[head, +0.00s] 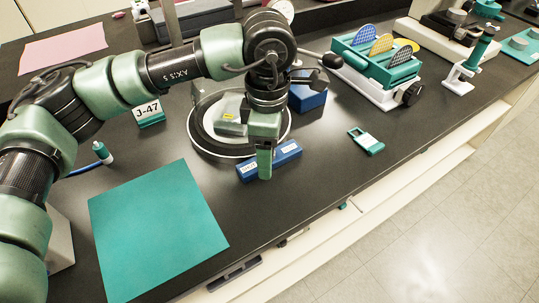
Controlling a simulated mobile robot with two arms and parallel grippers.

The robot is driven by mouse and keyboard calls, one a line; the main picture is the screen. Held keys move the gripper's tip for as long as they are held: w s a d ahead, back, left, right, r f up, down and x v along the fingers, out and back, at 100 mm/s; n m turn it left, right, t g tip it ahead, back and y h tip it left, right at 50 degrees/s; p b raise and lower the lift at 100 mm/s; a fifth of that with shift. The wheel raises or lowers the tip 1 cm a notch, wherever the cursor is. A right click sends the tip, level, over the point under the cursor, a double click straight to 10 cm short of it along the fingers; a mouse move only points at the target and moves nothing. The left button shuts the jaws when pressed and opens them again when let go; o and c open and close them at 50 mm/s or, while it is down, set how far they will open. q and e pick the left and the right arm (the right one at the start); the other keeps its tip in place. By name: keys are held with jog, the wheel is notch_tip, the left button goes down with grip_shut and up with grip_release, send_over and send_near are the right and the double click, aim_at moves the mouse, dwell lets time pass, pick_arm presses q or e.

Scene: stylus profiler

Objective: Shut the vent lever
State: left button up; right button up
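My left arm comes in from the left, and its gripper (264,161) points down in front of the round black-and-white base. The gripper overlaps the middle of a blue bar (248,170) with small white labels near its two ends; the lettering is too small to read surely. I cannot make out a vent lever on this bar, as the gripper covers its middle. Only one finger face shows, so the opening and any contact are hidden. A rod with a black ball knob (333,60) sticks out to the right behind the wrist. My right gripper is not in view.
A teal mat (155,230) lies at the front left. A J-47 sign (149,112) stands behind it. A teal rack with coloured discs (376,66) stands at the back right. A small teal tag (366,141) lies on clear black bench top.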

pick_arm(q)
jog(key=shift+w+r, duration=0.1)
jog(key=shift+r, duration=0.05)
jog(key=o, duration=1.4)
notch_tip(320, 180, up, 8)
jog(key=shift+f+b, duration=0.15)
jog(key=shift+b, duration=0.3)
jog(key=shift+f, duration=0.1)
